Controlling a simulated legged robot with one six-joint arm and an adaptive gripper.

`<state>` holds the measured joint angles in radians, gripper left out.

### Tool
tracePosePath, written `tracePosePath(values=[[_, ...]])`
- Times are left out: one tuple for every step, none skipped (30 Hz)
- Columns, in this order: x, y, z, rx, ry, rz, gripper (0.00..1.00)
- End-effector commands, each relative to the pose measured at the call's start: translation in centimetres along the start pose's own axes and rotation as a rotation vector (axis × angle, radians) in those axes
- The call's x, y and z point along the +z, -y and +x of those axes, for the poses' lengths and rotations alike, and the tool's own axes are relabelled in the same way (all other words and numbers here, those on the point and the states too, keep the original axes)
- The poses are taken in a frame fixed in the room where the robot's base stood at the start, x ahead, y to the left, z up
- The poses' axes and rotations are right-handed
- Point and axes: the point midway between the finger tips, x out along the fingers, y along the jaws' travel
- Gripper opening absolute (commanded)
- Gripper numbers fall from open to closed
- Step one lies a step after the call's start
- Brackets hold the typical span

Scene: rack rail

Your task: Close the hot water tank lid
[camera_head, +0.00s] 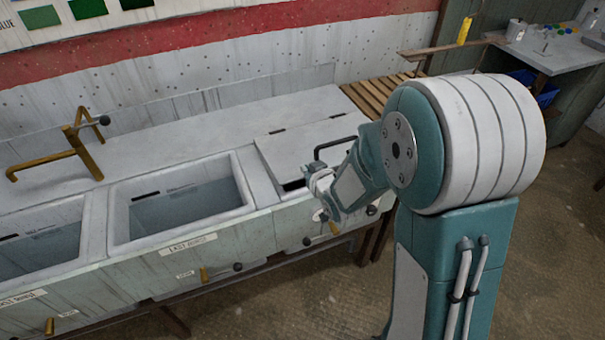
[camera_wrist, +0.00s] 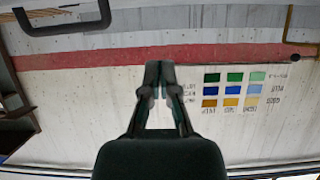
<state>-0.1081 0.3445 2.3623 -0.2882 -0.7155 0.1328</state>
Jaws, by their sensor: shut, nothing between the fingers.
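The hot water tank lid (camera_head: 296,152) is a pale flat panel at the right end of the sink unit, with hinges along its back edge. My gripper (camera_wrist: 160,66) is shut and empty in the wrist view. In the head view my gripper (camera_head: 322,184) is at the lid's front edge, partly hidden by my arm; contact cannot be told.
Two open basins, one (camera_head: 185,205) beside the lid, fill the unit's left side. A brass tap (camera_head: 75,145) stands behind them. A wooden slatted rack (camera_head: 375,95) is at the right end. The wall carries a colour chart (camera_wrist: 235,90). A side table (camera_head: 565,52) stands far right.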

Motion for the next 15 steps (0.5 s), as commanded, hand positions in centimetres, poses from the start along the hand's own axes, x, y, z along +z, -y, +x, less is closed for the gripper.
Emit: tracePosePath(values=[[0.1, 0.0, 1.0, -0.001, 0.002, 0.000, 0.00], [0.1, 0.0, 1.5, -0.001, 0.002, 0.000, 0.00], [0.1, 0.0, 2.2, 0.000, 0.002, 0.000, 0.00], [0.1, 0.0, 2.8, 0.000, 0.001, 0.000, 0.00], [0.1, 0.0, 3.3, 0.000, 0.002, 0.000, 0.00], [0.1, 0.0, 4.0, 0.000, 0.001, 0.000, 0.00], [0.1, 0.0, 4.6, 0.000, 0.001, 0.000, 0.00], [0.1, 0.0, 5.1, 0.000, 0.001, -0.001, 0.00], [0.1, 0.0, 5.8, -0.001, 0.000, -0.001, 0.00], [0.3, 0.0, 6.2, -0.001, 0.002, -0.001, 0.00], [1.1, 0.0, 6.2, 0.000, 0.006, 0.000, 0.00], [1.7, 0.0, 6.3, 0.000, 0.004, 0.001, 0.00], [2.1, 0.0, 6.3, 0.000, 0.005, 0.001, 0.00], [2.5, 0.0, 6.4, 0.001, 0.003, 0.002, 0.00], [2.9, 0.0, 6.5, 0.001, 0.002, 0.001, 0.00]])
